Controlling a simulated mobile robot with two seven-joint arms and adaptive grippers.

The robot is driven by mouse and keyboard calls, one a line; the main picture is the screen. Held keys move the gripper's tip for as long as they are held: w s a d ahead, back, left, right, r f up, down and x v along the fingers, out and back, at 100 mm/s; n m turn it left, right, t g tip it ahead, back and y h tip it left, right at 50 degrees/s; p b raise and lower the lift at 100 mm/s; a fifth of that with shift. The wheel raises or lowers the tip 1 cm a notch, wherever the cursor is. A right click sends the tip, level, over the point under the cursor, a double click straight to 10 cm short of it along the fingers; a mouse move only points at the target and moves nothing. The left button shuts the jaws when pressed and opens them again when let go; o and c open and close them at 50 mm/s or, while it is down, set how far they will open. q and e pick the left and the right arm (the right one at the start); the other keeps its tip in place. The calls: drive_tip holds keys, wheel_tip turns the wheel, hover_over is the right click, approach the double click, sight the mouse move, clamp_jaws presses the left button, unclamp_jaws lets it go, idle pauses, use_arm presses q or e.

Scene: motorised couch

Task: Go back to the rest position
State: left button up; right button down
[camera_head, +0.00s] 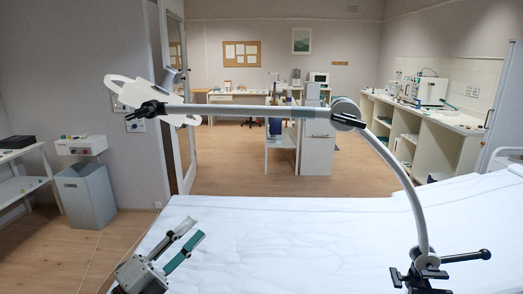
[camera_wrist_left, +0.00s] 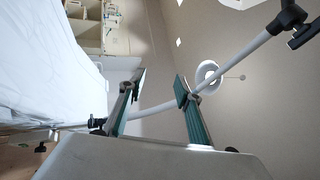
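My left gripper (camera_head: 194,230) is at the lower left of the head view, above the near left part of the white couch (camera_head: 290,240). Its two green-padded fingers stand apart. In the left wrist view the fingers (camera_wrist_left: 159,86) are also apart, with nothing held between them. A pale jointed support arm (camera_wrist_left: 245,55) crosses behind them in that view; I cannot tell how far off it is. My right gripper is not in view.
In the head view, the support arm (camera_head: 250,111) rises from a black clamp (camera_head: 430,272) at the couch's right and spans left to a white handled head (camera_head: 140,97). A grey bin (camera_head: 86,196) stands left. Wooden floor (camera_head: 225,175) lies open beyond the couch.

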use_arm(q)
drive_tip(key=s+a+f+n+g+y, duration=0.15)
drive_tip(key=s+f+n+y, duration=0.35)
drive_tip(key=f, duration=0.6)
drive_tip(key=s+a+f+n+g+y, duration=0.15)
drive_tip(key=s+f+n, duration=0.25)
drive_tip(key=f+n, duration=0.45)
drive_tip(key=s+a+f+n+y, duration=0.2)
drive_tip(key=s+f+n+y, duration=0.3)
drive_tip(key=f, duration=0.8)
drive_tip(key=s+f+n+g, duration=0.3)
drive_tip(key=s+f+n, duration=0.1)
drive_tip(key=s+f, duration=0.5)
drive_tip(key=shift+s+a+f+g+y, duration=0.15)
drive_tip(key=shift+s+g+y, duration=0.2)
drive_tip(key=shift+s, duration=0.7)
drive_tip(key=shift+w, duration=0.1)
